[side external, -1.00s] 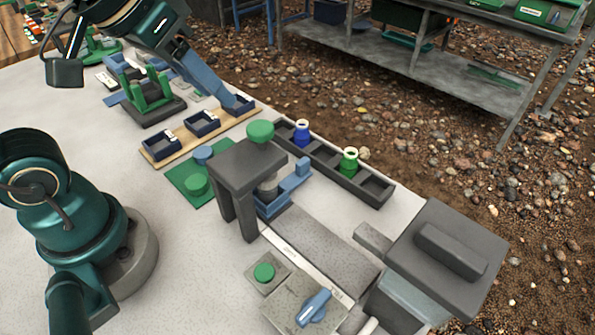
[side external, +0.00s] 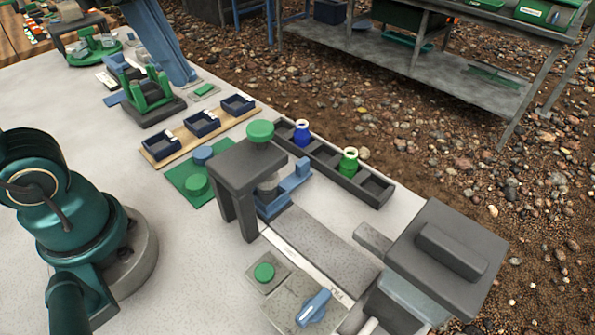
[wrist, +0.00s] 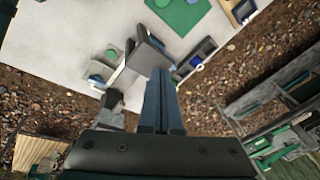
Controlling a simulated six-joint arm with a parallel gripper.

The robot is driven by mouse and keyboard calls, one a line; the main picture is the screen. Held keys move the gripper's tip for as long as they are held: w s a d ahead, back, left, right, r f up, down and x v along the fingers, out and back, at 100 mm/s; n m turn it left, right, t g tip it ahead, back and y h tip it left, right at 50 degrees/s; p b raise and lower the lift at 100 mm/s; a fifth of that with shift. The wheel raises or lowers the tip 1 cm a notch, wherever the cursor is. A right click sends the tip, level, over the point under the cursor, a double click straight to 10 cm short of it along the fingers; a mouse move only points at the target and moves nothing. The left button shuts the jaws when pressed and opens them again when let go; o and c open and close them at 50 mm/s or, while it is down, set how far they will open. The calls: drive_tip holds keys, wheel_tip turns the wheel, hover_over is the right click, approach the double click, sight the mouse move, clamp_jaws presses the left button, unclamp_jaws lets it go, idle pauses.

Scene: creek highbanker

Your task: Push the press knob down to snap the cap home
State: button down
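The press (side external: 246,165) is a dark grey stand with a round green press knob (side external: 260,131) on top. The knob sits raised above the plate. Under the plate a greyish round piece (side external: 267,187) stands in a blue holder (side external: 287,192); the plate partly hides it, and I cannot tell how its cap sits. My gripper (side external: 182,76) is up at the top left, well away from the press. In the wrist view its blue fingers (wrist: 161,78) lie together, shut and empty. I cannot make out the press knob in the wrist view.
A dark rack (side external: 325,163) holding blue and green bottles stands behind the press. A green mat (side external: 178,174) with discs and a wooden board (side external: 158,158) with navy bins lie left. A control box with a blue lever (side external: 314,308) and a grey machine (side external: 450,255) stand in front and right.

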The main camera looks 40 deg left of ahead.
sight(260, 127)
drive_tip(key=w+d+r+m+g, duration=0.1)
drive_tip(key=w+d+m+g, duration=0.25)
drive_tip(key=w+m, duration=0.35)
drive_tip(key=shift+t, duration=0.25)
drive_tip(key=shift+w+d+f, duration=0.1)
drive_tip(key=shift+d+f, duration=0.05)
drive_tip(key=shift+f, duration=1.2)
drive_tip(key=shift+d+f, duration=0.15)
drive_tip(key=shift+f, duration=1.2)
drive_tip(key=shift+w+d+f, duration=0.1)
drive_tip(key=shift+d+f, duration=0.05)
drive_tip(key=shift+f, duration=1.2)
drive_tip(key=shift+f, duration=0.85)
drive_tip(key=shift+r, duration=1.55)
